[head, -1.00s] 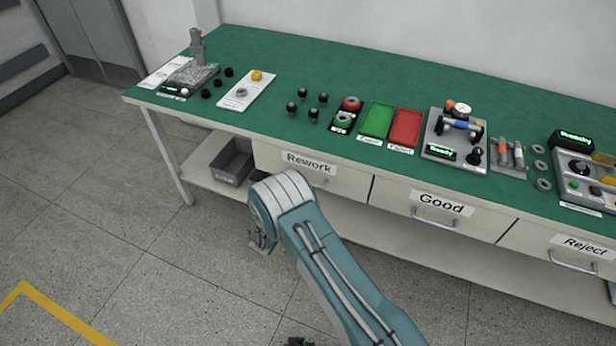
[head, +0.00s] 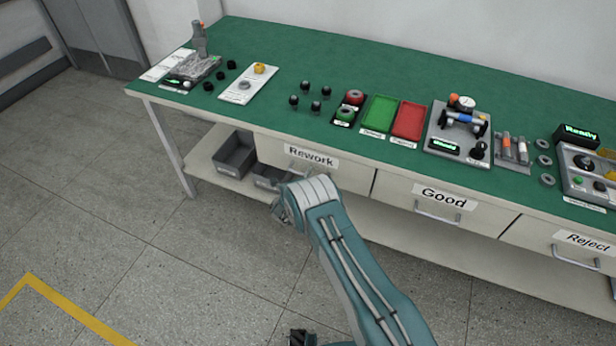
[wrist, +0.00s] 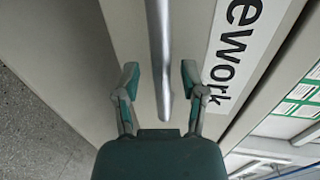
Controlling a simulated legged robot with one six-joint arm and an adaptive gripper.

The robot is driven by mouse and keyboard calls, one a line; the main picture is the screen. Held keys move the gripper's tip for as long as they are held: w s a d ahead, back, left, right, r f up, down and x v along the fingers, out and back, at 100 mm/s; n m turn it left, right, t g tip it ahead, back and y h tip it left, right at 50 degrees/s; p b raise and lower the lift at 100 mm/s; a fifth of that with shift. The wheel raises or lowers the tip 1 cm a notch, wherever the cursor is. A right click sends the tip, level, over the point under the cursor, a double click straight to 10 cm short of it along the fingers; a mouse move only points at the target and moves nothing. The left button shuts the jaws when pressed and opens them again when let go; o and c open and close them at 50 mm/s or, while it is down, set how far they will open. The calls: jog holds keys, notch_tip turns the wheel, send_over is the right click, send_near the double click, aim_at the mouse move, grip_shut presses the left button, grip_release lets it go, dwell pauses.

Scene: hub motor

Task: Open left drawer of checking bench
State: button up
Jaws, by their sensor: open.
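The left drawer (head: 350,176) of the checking bench has a "Rework" label (head: 312,157) and looks closed, its front in line with its neighbours. In the wrist view its bar handle (wrist: 160,45) runs up the middle of the picture, next to the large label. My gripper (wrist: 160,80) is open, one finger on each side of the handle's near end. I cannot tell whether the fingers touch the handle or how far they are from the drawer front.
The green bench top (head: 300,60) carries trays, fixtures and small parts. The "Good" drawer (head: 400,195) and "Reject" drawer (head: 530,240) stand to the right. Grey bins (head: 235,155) sit on the lower shelf at left. The floor in front (head: 200,260) is clear.

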jog(key=shift+d, duration=0.15)
grip_shut()
jog(key=shift+a, duration=0.2)
jog(key=shift+s, duration=0.15)
jog(key=f+v, duration=0.2)
jog(key=v, duration=1.1)
jog(key=s+f+v, duration=0.1)
jog(key=f+v, duration=0.2)
jog(key=v, duration=1.1)
jog(key=shift+f, duration=0.45)
jog(key=shift+c, duration=0.4)
grip_release()
jog(key=shift+o, duration=0.4)
jog(key=shift+a, duration=0.15)
